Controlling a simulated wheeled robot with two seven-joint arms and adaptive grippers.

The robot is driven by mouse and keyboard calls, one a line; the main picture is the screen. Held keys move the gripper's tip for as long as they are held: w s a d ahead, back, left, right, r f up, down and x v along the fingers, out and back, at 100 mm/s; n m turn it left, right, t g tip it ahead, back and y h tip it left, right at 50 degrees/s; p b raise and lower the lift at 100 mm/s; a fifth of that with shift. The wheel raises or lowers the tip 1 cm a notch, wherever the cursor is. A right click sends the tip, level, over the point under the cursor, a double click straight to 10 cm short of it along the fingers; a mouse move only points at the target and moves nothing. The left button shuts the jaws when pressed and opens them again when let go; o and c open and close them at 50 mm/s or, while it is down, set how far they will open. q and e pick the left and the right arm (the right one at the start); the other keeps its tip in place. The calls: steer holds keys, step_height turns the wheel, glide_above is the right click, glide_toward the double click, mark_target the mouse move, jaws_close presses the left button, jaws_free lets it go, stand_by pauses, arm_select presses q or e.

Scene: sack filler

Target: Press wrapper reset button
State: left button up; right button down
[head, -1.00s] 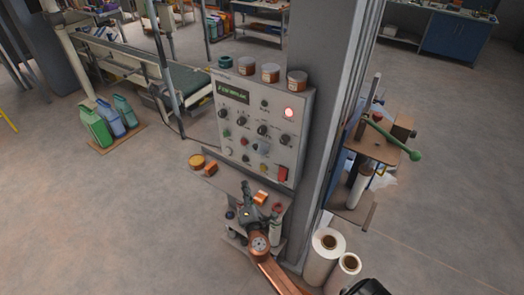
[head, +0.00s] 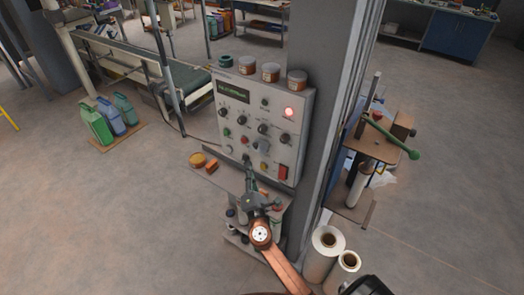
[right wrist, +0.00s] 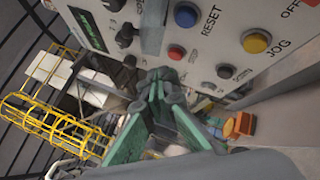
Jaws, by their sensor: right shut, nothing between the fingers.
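The control panel (head: 263,115) stands on a grey cabinet front at the middle of the head view. In the right wrist view, a blue button (right wrist: 186,14) has the label RESET beside it. It shows small on the panel in the head view (head: 264,147). My right gripper (head: 247,164) is shut and empty, its fingers pointing up at the panel's lower part, left of and below the blue button. In the right wrist view its green fingers (right wrist: 160,82) meet at dark tips, apart from the blue button. My left gripper is not in view.
A red button (right wrist: 176,52) and a yellow JOG button (right wrist: 256,40) sit near the blue one. A ledge below the panel holds an orange block (head: 211,166) and a round tan item (head: 198,160). Jars (head: 271,72) stand on top. A grey column (head: 318,100) rises behind.

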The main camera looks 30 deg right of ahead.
steer(key=w+d, duration=0.2)
steer(key=d, duration=0.4)
steer(key=shift+w, duration=0.25)
steer(key=shift+w+d+b, duration=0.1)
steer(key=shift+d+b, duration=0.05)
steer(key=shift+b, duration=0.2)
stand_by(1.0)
steer(key=shift+w+d, duration=0.1)
steer(key=shift+d, duration=0.1)
steer(key=shift+w+d, duration=0.2)
steer(key=shift+d, duration=0.3)
stand_by(0.8)
steer(key=shift+a, duration=0.15)
steer(key=shift+s+a, duration=0.4)
steer(key=shift+a, duration=0.35)
